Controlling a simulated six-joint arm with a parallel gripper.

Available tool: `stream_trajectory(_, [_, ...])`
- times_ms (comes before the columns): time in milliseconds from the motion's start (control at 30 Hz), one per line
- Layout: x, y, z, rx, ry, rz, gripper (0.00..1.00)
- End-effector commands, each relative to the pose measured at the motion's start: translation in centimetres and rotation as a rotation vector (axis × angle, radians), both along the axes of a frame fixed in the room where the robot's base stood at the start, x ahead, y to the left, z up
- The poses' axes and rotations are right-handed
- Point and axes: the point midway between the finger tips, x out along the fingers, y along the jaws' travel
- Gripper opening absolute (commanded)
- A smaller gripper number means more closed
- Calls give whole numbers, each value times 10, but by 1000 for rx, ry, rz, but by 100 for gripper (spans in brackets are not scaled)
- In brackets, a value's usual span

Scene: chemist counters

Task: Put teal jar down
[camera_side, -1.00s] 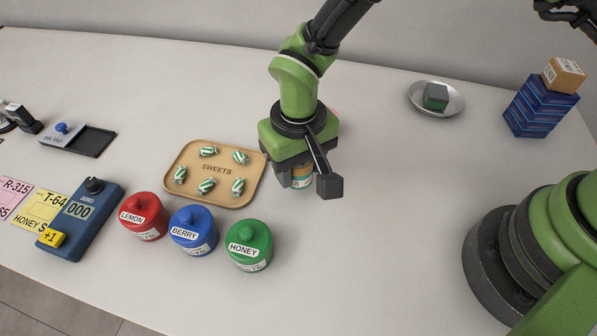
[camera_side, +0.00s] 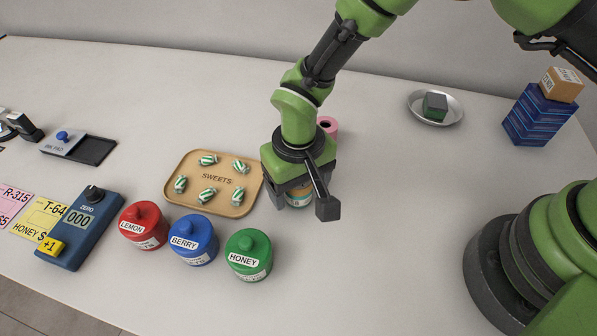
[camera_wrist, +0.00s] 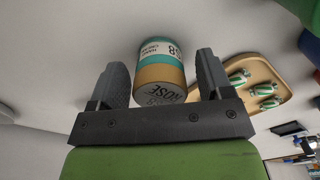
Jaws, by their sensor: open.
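The teal jar (camera_wrist: 160,57) has a teal-and-white label band, a tan part and a grey end face marked "ROSE". In the wrist view it lies between the two fingers of my gripper (camera_wrist: 164,82), with gaps on both sides. In the side view the jar (camera_side: 299,197) shows only in part below my gripper (camera_side: 302,203), to the right of the sweets tray; the gripper hides most of it. The jaws are open around the jar. The jar appears to be at the counter surface, though its base contact is hard to see.
The sweets tray (camera_side: 190,198) holds several striped sweets close to the gripper's left. Lemon (camera_side: 143,222), berry (camera_side: 193,238) and honey (camera_side: 248,254) jars stand in front. A pink roll (camera_side: 328,126) stands behind the gripper.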

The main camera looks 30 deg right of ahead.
Motion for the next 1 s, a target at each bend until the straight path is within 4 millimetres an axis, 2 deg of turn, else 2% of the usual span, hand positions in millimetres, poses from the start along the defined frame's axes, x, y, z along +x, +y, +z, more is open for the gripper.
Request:
stream_trajectory(167, [1, 1, 23, 3, -4, 1, 73])
stream_trajectory(400, [1, 1, 78, 4, -5, 0, 73])
stream_trajectory(600, [1, 1, 110, 3, -3, 0, 73])
stream_trajectory(733, [0, 0, 120, 1, -1, 1, 73])
stream_trajectory(1000, [1, -2, 126, 6, -5, -4, 73])
